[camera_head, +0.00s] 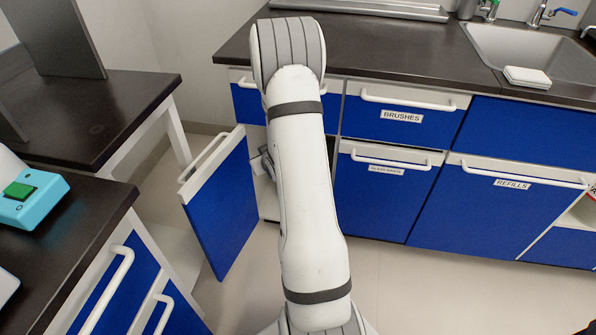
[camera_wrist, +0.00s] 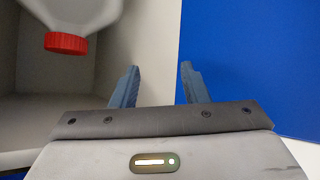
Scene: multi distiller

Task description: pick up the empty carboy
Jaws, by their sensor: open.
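A whitish carboy (camera_wrist: 82,12) with a red cap (camera_wrist: 66,43) shows at the upper left of the wrist view, partly cut off by the frame. It is inside a pale cabinet compartment (camera_wrist: 30,75). Whether it is empty cannot be told. My gripper (camera_wrist: 157,68) is open, with nothing between its two blue-grey fingers. The carboy is apart from the fingers, to their left in the wrist view. In the head view my arm covers most of the cabinet opening and the gripper, and the carboy is hidden.
An open blue cabinet door (camera_head: 222,205) stands left of my arm. A blue panel (camera_wrist: 245,65) fills the right of the wrist view. Shut blue fronts labelled BRUSHES (camera_head: 401,116) and REFILLS (camera_head: 512,184) line the right. A dark bench (camera_head: 100,110) stands left.

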